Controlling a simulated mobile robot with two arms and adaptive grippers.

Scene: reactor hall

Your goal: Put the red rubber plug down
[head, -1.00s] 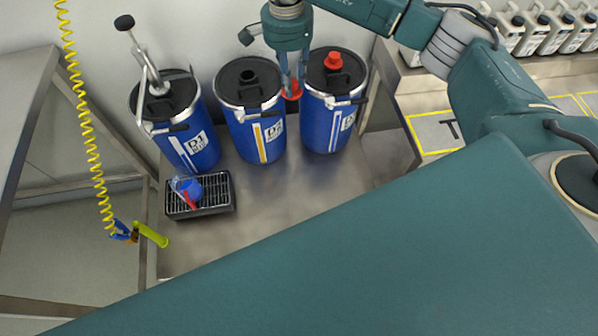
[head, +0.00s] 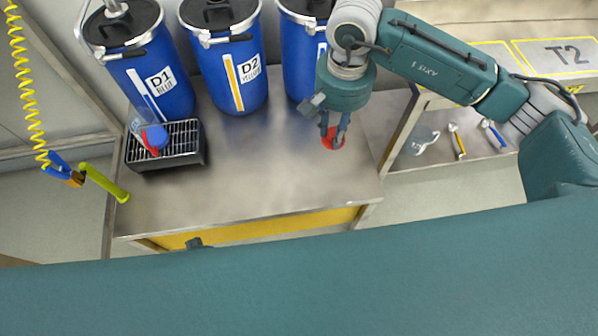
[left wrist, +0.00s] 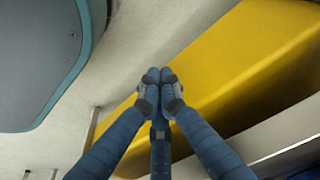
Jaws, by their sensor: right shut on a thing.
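The red rubber plug (head: 332,141) is in my right gripper (head: 334,133) in the head view, over the right part of the metal table (head: 260,180), in front of the right-hand blue drum. The gripper points down with its fingers shut on the plug and partly covers it. I cannot tell whether the plug touches the table top. In the left wrist view my left gripper (left wrist: 159,76) has its fingertips together and holds nothing visible, in front of a yellow panel (left wrist: 230,60).
Blue drums D1 (head: 160,85), D2 (head: 233,75) and a third (head: 300,65) line the table's back. A black tray with a grate (head: 180,145) stands at left, holding a blue-and-red item (head: 152,138). A yellow coiled hose (head: 25,85) hangs at left. The table's middle front is clear.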

